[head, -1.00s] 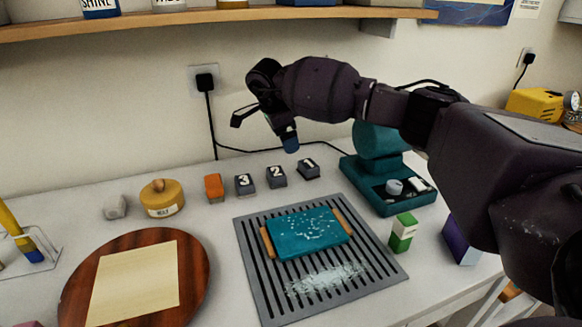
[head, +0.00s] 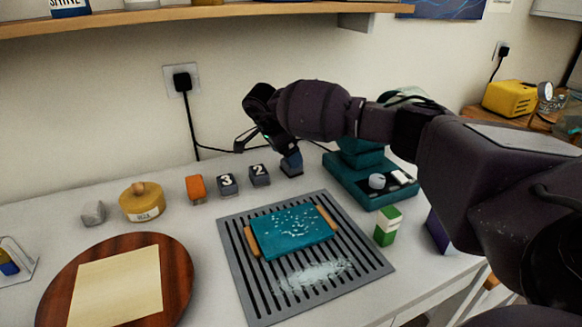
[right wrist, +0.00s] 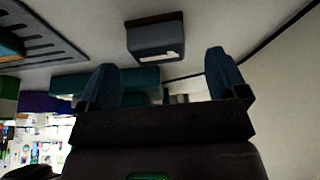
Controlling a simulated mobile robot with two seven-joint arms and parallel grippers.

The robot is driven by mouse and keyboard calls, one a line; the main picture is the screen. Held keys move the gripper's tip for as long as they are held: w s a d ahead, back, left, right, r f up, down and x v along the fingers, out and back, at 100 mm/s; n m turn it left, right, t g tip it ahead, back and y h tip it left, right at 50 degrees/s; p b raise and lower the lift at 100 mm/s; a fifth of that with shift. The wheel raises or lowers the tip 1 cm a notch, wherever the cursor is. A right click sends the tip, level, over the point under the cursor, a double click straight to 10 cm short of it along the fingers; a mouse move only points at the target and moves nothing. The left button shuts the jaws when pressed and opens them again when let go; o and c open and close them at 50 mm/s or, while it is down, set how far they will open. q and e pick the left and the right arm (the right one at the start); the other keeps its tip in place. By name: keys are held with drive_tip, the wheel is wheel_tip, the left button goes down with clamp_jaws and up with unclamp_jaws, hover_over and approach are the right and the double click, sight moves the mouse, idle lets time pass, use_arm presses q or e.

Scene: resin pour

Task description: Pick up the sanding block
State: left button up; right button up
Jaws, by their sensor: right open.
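Small dark grey sanding blocks with white numbers stand in a row on the table: block 3 (head: 228,185), block 2 (head: 259,175) and, at the right end, block 1 (head: 291,168), partly hidden by my right gripper (head: 288,153). In the right wrist view a dark grey block (right wrist: 155,42) with a brown face and a white mark lies just beyond the fingertips. My right gripper (right wrist: 164,68) is open, its two blue fingers apart with nothing between them. My left gripper is out of view.
An orange block (head: 195,188) and a yellow round tin (head: 142,202) stand left of the row. A slatted grey tray (head: 240,285) holds a teal board in front. A teal machine (head: 360,185) stands close on the right. A power cord runs behind.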

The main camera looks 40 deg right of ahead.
drive_tip(key=x, duration=0.4)
drive_tip(key=shift+r, duration=0.15)
drive_tip(key=shift+s, duration=0.1)
drive_tip(key=c, duration=1)
wheel_tip(320, 180, up, 10)
drive_tip(key=shift+r+p, duration=0.1)
drive_tip(key=shift+p, duration=0.35)
